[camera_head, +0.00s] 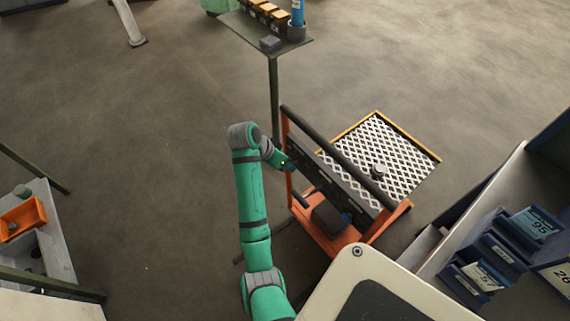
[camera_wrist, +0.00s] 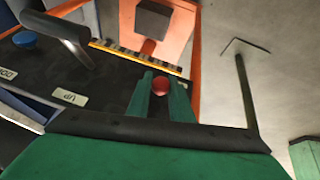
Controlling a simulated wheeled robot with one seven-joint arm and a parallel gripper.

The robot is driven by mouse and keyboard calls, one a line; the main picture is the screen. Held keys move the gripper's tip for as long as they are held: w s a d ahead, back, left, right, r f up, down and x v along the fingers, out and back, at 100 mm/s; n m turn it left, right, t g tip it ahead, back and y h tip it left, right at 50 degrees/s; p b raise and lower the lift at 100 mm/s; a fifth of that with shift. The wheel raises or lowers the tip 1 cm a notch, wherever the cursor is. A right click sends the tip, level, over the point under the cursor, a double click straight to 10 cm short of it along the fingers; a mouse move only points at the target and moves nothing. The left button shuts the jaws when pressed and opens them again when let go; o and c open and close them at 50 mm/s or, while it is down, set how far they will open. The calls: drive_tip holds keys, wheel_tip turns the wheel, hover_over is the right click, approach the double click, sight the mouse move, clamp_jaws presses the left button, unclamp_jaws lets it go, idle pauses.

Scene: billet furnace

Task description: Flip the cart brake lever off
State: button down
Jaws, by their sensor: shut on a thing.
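The cart has an orange frame (camera_head: 335,241), a black push bar (camera_head: 338,155) and a dark control panel (camera_head: 345,187). In the wrist view a red ball knob (camera_wrist: 160,86), apparently the brake lever's, sits between my two green fingers. My gripper (camera_head: 290,165) reaches the panel's left end and also shows in the wrist view (camera_wrist: 161,92). It is shut on the red knob. The knob's shaft is hidden, so the lever's tilt cannot be told.
The panel also carries a black handle (camera_wrist: 62,38), a blue knob (camera_wrist: 25,40) and an "UP" label (camera_wrist: 74,97). A patterned platform (camera_head: 400,150) lies behind the bar. A table (camera_head: 290,45) stands beyond. Blue bins (camera_head: 490,262) are at right.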

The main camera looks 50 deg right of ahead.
drive_tip(key=shift+r, duration=0.1)
drive_tip(key=c, duration=1.7)
unclamp_jaws()
drive_tip(key=shift+c, duration=0.2)
drive_tip(key=v, duration=1)
drive_tip(key=shift+r, duration=0.3)
